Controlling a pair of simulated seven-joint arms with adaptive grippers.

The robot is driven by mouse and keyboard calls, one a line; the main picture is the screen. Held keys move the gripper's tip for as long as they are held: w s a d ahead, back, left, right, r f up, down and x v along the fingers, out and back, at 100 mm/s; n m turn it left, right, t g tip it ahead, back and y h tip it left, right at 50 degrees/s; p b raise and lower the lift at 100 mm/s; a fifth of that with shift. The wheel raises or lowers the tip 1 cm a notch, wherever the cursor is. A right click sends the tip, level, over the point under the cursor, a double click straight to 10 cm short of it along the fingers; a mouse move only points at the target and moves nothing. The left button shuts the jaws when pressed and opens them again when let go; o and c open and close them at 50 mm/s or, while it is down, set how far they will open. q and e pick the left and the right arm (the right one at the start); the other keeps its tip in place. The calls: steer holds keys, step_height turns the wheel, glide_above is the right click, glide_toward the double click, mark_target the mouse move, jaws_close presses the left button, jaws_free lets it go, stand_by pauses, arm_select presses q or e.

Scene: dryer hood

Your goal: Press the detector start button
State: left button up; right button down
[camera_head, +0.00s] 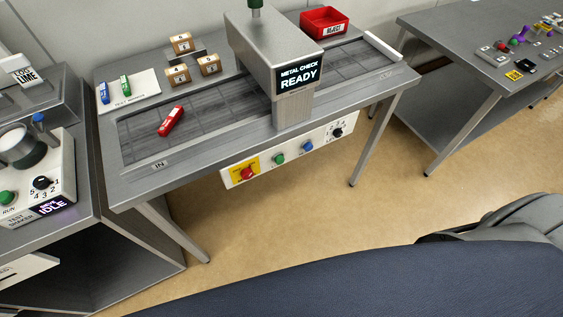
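The metal detector (262,45) is a grey hood over a belt, with a black display reading "METAL CHECK READY" (297,77). On the white control panel (262,171) along the table's front edge, a green button (279,159) sits between a red button on a yellow plate (247,173) and a blue button (307,146). A black dial (337,132) with numbers is at the panel's right end. The button labels are too small to read. Neither of my grippers is in view.
A red stick (171,121) lies on the belt (145,140) near the "IN" label. Small boxes (181,43), a white test-wand card (128,92) and a red reject bin (324,22) stand behind it. Another machine (35,170) is at left.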

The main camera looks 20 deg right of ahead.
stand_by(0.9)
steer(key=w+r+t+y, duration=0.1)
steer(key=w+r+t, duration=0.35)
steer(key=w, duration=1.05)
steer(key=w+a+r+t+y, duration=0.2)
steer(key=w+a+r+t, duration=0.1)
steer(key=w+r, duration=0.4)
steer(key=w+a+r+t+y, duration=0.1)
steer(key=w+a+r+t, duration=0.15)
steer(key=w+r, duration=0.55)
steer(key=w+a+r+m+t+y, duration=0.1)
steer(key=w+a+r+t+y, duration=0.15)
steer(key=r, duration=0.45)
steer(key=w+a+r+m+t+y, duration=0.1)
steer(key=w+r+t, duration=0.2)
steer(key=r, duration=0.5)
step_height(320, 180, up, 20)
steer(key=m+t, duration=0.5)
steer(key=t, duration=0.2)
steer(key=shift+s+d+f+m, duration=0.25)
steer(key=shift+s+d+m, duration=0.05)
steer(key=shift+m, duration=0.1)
